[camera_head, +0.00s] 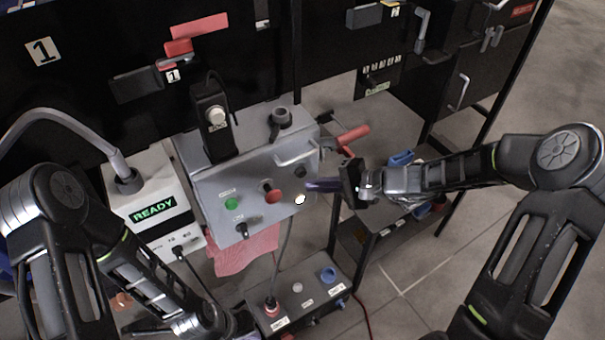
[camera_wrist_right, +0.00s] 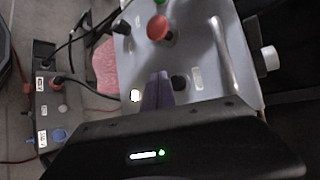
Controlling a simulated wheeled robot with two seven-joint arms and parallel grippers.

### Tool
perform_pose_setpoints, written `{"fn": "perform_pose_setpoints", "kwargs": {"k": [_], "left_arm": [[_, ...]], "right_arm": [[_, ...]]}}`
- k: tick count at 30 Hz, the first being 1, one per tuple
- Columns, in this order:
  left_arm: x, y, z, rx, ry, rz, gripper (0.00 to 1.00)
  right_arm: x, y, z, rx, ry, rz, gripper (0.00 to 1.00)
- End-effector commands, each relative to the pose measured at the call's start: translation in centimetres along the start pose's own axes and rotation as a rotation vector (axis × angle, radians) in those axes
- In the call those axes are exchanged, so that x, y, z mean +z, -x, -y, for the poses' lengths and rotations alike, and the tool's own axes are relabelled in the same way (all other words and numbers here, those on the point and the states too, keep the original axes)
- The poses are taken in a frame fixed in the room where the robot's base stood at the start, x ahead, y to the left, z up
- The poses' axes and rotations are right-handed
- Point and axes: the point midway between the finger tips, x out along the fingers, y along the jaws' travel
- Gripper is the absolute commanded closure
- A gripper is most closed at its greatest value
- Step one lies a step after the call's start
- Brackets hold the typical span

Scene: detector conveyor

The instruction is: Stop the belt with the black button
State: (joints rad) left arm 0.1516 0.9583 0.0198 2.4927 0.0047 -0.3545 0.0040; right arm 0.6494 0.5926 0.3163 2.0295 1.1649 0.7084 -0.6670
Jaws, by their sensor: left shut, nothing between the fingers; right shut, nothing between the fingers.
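The grey control box (camera_head: 220,180) carries a green button (camera_head: 231,203), a red mushroom button (camera_head: 272,196) and a small black button (camera_head: 300,171) at its right. The black button also shows in the right wrist view (camera_wrist_right: 179,82), just right of my fingers. My right gripper (camera_head: 312,185) is shut and empty, its purple fingers pointing at the box's right part, just below the black button in the head view. I cannot tell whether they touch the panel. My left gripper (camera_head: 241,322) is low at the bottom edge, partly hidden, with nothing in it.
A white round spot (camera_head: 299,199) sits below my right fingertips. A metal handle (camera_head: 295,152) stands out above the black button. A READY display unit (camera_head: 155,217) is at the left. A lower box (camera_head: 300,292) with cables lies below.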

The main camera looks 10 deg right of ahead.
Motion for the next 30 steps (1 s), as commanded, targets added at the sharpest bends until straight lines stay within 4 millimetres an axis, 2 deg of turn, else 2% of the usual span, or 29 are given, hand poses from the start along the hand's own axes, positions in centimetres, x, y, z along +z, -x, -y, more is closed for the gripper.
{"fn": "perform_pose_setpoints", "kwargs": {"k": [12,30], "left_arm": [[0.0,-0.6,0.2,0.000,0.000,0.000,1.00],[0.0,-0.6,0.2,0.000,0.000,0.000,1.00]], "right_arm": [[1.9,2.7,-2.0,0.000,-0.001,-0.002,1.00],[2.1,3.0,-2.2,0.000,-0.001,-0.001,1.00]]}}
